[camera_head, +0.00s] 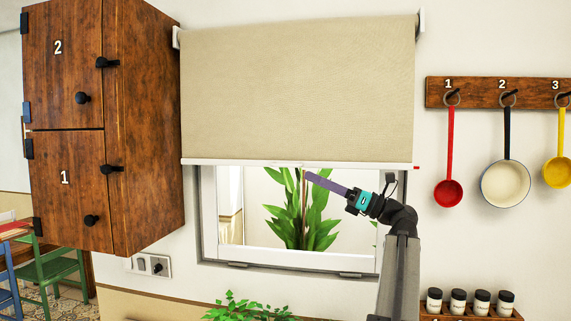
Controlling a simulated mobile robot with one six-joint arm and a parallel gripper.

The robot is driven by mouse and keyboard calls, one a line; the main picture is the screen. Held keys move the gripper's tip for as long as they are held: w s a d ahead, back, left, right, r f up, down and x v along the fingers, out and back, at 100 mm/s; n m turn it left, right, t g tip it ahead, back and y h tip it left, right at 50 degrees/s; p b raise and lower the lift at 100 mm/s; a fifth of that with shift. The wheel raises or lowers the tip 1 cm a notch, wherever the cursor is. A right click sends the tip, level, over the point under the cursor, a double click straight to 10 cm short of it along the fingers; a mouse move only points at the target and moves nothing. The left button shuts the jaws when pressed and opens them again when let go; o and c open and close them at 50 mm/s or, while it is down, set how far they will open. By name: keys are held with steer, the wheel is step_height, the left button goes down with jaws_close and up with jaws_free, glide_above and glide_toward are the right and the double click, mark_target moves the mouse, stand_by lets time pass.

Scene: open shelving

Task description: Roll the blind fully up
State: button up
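The beige roller blind (297,90) hangs partly down over the window (290,220). It covers the upper part, and the lower part of the window shows below it. A white bottom bar (240,162) runs along the blind's lower edge, with a small red tip at its right end. My gripper (310,177) is in front of the window, its purple fingers pointing up and left, with the tip just below the bottom bar near its middle. I cannot tell whether it touches the bar. The fingers look close together, but their opening is too small to judge.
A wooden cabinet (150,130) stands left of the blind. A rack (530,95) with hanging red, white and yellow pans is on the right. Spice jars (458,301) are at the lower right. A plant (250,309) is below the window, and another (322,215) shows through it.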

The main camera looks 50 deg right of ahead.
mark_target(286, 165)
steer(key=p+x, duration=0.2)
steer(key=x, duration=0.7)
steer(key=shift+w+a, duration=0.1)
steer(key=shift+w, duration=0.15)
jaws_close()
stand_by(1.2)
